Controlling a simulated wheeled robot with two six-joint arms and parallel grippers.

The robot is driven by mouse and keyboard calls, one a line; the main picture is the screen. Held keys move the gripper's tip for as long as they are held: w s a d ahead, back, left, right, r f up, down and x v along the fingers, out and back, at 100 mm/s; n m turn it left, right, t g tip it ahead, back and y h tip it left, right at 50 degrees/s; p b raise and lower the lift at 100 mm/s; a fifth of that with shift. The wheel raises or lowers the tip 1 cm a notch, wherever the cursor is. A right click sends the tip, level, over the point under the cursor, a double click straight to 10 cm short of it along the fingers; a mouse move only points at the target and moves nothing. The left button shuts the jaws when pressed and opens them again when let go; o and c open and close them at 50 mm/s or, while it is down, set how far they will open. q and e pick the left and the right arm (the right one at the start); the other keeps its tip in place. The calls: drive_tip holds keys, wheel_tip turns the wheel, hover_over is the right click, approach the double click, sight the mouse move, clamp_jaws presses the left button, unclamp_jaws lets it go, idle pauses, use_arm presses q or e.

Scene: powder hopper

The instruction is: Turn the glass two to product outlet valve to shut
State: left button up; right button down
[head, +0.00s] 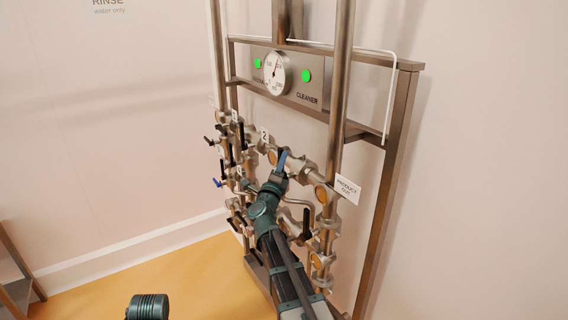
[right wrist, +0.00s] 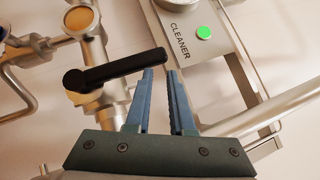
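A black valve handle (right wrist: 125,70) shows in the right wrist view. It sits on a steel valve body (right wrist: 90,98) beside an orange sight glass (right wrist: 80,18) and points across the pipe run. My right gripper (right wrist: 160,73) has its two blue fingers apart with a narrow gap. The fingertips are close to the handle's free end; I cannot tell if they touch it. In the head view my right gripper (head: 283,160) is at the upper pipe between the sight glass near label 2 (head: 264,135) and the PRODUCT OUT sign (head: 347,189). It hides the handle there.
A gauge panel with a round dial (head: 277,73) and green lights is above. Several other valves with black or blue handles crowd the left pipes, and another black handle (head: 306,223) hangs below. A steel frame post (head: 391,170) stands at right.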

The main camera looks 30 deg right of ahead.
use_arm(q)
drive_tip(key=shift+s+r, duration=0.25)
drive_tip(key=shift+r, duration=0.1)
use_arm(e)
drive_tip(key=shift+w+a+r+t, duration=0.1)
drive_tip(key=shift+w+r+t, duration=0.1)
drive_tip(key=shift+w, duration=0.35)
drive_tip(key=shift+w+a+r+t, duration=0.1)
drive_tip(key=shift+w+r+t, duration=0.1)
drive_tip(key=shift+w, duration=0.4)
use_arm(q)
drive_tip(key=shift+w, duration=0.1)
idle(0.6)
drive_tip(key=shift+w+a+p, duration=0.3)
drive_tip(key=shift+w, duration=0.05)
use_arm(e)
drive_tip(key=s+a, duration=0.2)
drive_tip(key=s, duration=0.5)
drive_tip(key=s+a, duration=0.3)
drive_tip(key=s, duration=0.3)
drive_tip(key=shift+s+a+f+g, duration=0.15)
drive_tip(key=shift+s+a+g, duration=0.15)
drive_tip(key=shift+s+g, duration=0.1)
